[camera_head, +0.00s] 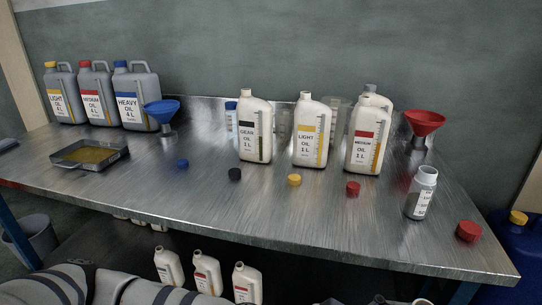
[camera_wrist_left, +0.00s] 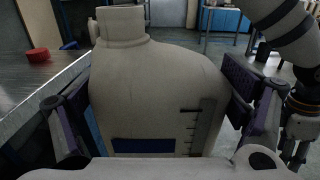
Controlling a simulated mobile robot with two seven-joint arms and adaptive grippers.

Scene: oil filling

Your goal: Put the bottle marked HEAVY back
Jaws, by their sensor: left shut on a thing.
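A cream bottle (camera_wrist_left: 155,85) with a blue label band (camera_wrist_left: 142,145) and a dark scale strip fills the middle of the left wrist view. Its neck is open, without a cap. No word on its label can be read. My left gripper (camera_wrist_left: 160,112) is shut on its body, one finger on each side. The bottle is upright beside the table edge. In the head view, a grey jug marked HEAVY OIL 4 L (camera_head: 137,97) stands at the table's back left.
The metal table (camera_head: 250,205) carries LIGHT (camera_head: 314,132), GEAR (camera_head: 255,128) and MEDIUM (camera_head: 368,137) bottles, loose caps, a blue funnel (camera_head: 163,112), a red funnel (camera_head: 424,122) and an oil tray (camera_head: 60,158). A small jar (camera_head: 421,192) and red cap (camera_head: 468,231) stand right. More bottles (camera_head: 207,273) are below.

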